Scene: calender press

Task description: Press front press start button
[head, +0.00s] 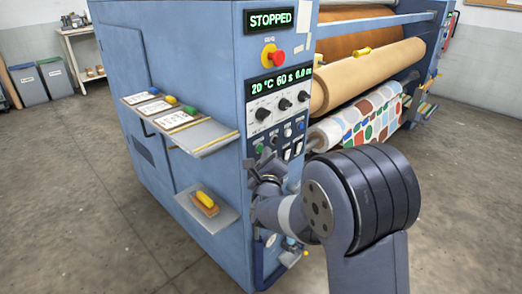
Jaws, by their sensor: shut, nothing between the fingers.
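The blue press has a front control panel (278,110) on its narrow face. The labels are too small to read, so I cannot tell for certain which one is the start button. My gripper (264,158) is shut and empty, just below the green button in the picture. Whether it touches the panel cannot be told. My wrist and arm hide the lower panel. The upper display (270,20) reads STOPPED.
A red emergency knob (277,57) on yellow sits above the settings display (280,80) and three black dials (284,104). Side shelves (207,138) hold clipboards and a brush (205,203). Rollers with tan and patterned fabric (362,112) lie right. Floor is clear at left.

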